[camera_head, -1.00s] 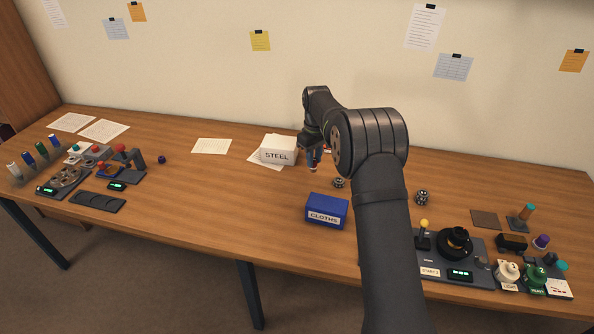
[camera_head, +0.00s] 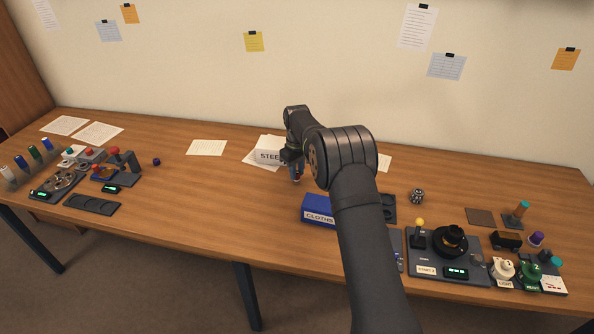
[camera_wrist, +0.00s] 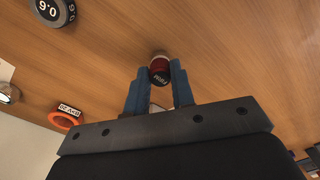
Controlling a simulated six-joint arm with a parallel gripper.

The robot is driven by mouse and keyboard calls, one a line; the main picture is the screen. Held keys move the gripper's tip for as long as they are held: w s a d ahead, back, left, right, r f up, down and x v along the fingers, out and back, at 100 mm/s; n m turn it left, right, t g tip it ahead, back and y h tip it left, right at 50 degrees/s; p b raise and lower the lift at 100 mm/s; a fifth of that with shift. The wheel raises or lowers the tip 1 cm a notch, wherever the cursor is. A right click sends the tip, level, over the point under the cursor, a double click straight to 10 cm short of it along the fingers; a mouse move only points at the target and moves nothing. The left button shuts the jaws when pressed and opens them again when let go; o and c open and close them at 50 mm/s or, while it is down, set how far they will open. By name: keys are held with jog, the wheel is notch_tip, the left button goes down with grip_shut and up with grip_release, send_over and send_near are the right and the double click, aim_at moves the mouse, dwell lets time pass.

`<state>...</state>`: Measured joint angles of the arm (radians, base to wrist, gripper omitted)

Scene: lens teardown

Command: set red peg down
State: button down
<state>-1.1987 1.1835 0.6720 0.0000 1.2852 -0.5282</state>
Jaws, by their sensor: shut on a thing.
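The red peg (camera_wrist: 159,66) shows in the wrist view between the two blue fingertips of my gripper (camera_wrist: 160,84). Its end facing the camera is black with white lettering that looks like "FIRM". My gripper is shut on it. I cannot tell whether the peg touches the table.
The blue CLOTHS box (camera_head: 317,212) stands in front of my gripper. The wrist view shows a black numbered disc (camera_wrist: 54,10) and an orange-red ring (camera_wrist: 66,117) on the table. Bare table (camera_head: 220,195) lies to the left. My arm hides part of the right side.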

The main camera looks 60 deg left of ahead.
jog(key=c, duration=1.2)
grip_release()
jog(key=shift+c, duration=0.2)
notch_tip(320, 180, up, 11)
jog(key=shift+o, duration=0.6)
jog(key=shift+r, duration=0.65)
